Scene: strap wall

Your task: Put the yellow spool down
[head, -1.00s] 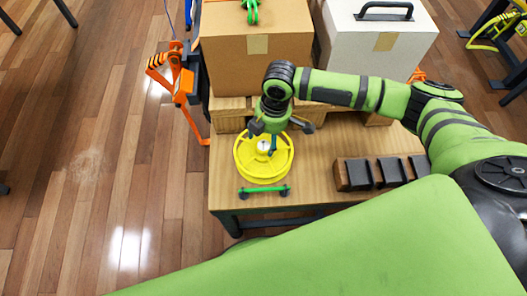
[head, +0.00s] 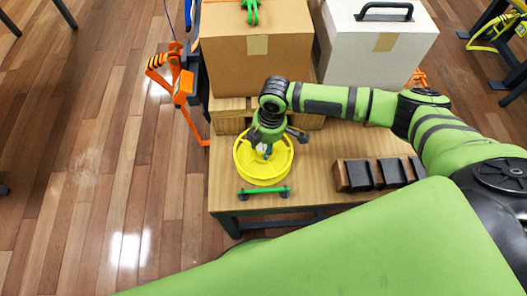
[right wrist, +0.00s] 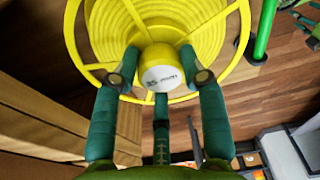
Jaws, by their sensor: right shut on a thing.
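The yellow spool (head: 241,165) is a wide spoked ring with a central hub, lying flat at the table's front left. I cannot tell whether its underside touches the tabletop. My right gripper (head: 266,152) is over its middle, pointing down. In the right wrist view, the spool (right wrist: 75,35) fills the top, and its hub with a white, printed end (right wrist: 163,79) sits between the fingers of my right gripper (right wrist: 160,72), which is shut on it. My left gripper is not in view.
A wooden table (head: 310,190) carries a cardboard box (head: 265,60) and a white case (head: 375,50) behind the spool. A green bar (head: 264,191) lies just in front of the spool. A rack with dark blocks (head: 378,174) stands right; bare tabletop lies between.

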